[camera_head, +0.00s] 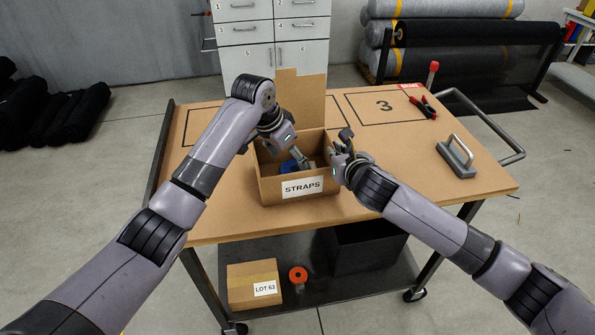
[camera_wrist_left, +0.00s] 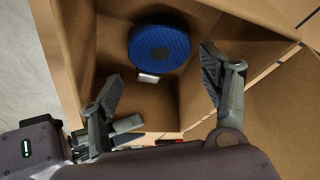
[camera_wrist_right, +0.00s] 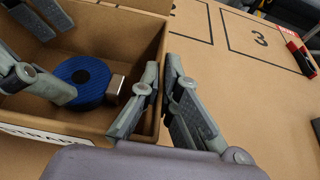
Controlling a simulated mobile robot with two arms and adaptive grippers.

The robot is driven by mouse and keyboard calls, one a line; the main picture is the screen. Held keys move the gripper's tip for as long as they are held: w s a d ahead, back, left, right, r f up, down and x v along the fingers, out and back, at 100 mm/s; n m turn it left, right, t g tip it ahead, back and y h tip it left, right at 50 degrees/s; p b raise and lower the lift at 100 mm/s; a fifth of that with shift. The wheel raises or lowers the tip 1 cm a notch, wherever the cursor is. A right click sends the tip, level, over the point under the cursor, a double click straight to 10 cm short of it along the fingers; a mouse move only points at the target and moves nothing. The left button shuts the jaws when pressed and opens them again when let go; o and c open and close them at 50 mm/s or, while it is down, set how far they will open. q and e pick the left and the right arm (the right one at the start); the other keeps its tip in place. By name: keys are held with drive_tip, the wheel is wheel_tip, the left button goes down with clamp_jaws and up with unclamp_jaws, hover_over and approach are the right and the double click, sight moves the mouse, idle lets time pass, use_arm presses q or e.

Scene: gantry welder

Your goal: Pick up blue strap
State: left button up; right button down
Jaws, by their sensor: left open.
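The blue strap (camera_head: 289,166) is a round blue roll with a metal end piece. It lies inside the open cardboard box labelled STRAPS (camera_head: 268,189). The roll shows whole in the left wrist view (camera_wrist_left: 160,46) and partly in the right wrist view (camera_wrist_right: 84,80). My left gripper (camera_head: 298,158) is inside the box, open and empty, with its fingers (camera_wrist_left: 158,80) apart and the roll ahead between them. My right gripper (camera_head: 338,148) is at the box's right wall. Its fingertips (camera_wrist_right: 165,70) are close together with the wall's rim between them.
The box stands on a wooden-topped cart (camera_head: 400,180), its rear flap raised. A grey handled block (camera_head: 457,158), red-handled pliers (camera_head: 424,107) and an upright red-topped tool (camera_head: 432,75) sit to the right. A LOT 63 box (camera_head: 248,287) is on the lower shelf.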

sight(294, 168)
use_arm(q)
drive_tip(key=shift+a+x, duration=0.1)
drive_tip(key=shift+x, duration=1.25)
drive_tip(key=shift+a+x, duration=0.15)
drive_tip(key=shift+x, duration=1.2)
drive_tip(key=shift+s+f, duration=0.1)
drive_tip(key=shift+c, duration=0.5)
drive_tip(key=c, duration=0.8)
